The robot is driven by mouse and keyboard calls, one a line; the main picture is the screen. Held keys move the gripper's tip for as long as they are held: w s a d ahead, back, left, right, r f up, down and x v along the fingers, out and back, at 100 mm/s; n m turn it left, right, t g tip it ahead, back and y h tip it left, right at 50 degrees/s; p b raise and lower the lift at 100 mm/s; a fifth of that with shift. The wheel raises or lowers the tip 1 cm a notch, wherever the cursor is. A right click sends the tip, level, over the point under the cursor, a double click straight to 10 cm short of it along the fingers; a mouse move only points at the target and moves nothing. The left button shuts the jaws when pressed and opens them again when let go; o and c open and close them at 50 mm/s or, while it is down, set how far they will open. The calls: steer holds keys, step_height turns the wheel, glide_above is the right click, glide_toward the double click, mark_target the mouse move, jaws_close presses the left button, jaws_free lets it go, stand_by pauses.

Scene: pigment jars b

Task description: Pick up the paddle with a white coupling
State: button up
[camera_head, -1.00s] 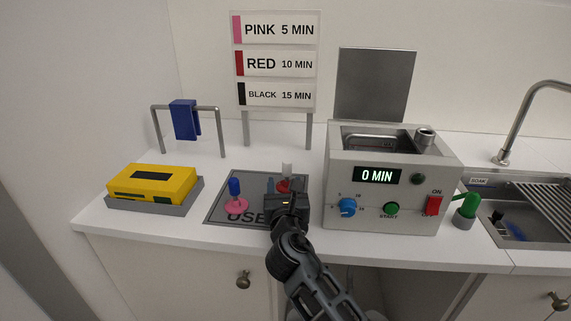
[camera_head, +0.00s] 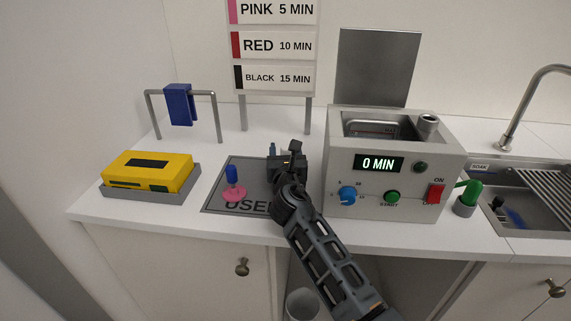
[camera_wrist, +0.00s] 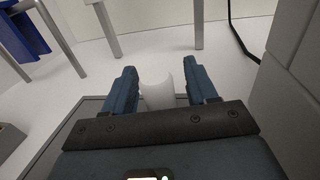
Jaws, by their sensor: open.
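The white coupling (camera_wrist: 158,88) of a paddle stands between the two blue fingers of my gripper (camera_wrist: 165,86) in the wrist view. The fingers are open, with a gap visible on at least the right side of the coupling. In the head view my gripper (camera_head: 286,150) is over the back right of the dark grey mat (camera_head: 215,205) and hides that paddle. A second paddle with a blue coupling (camera_head: 231,174) and a pink base (camera_head: 234,194) stands to the left on the mat.
The grey machine (camera_head: 395,190) reading 0 MIN stands close to the right of my gripper. A yellow box (camera_head: 147,172) in a grey tray and a metal rail with a blue cloth (camera_head: 179,104) are to the left. A sink (camera_head: 520,225) is at the far right.

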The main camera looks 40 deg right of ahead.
jaws_close()
stand_by(0.5)
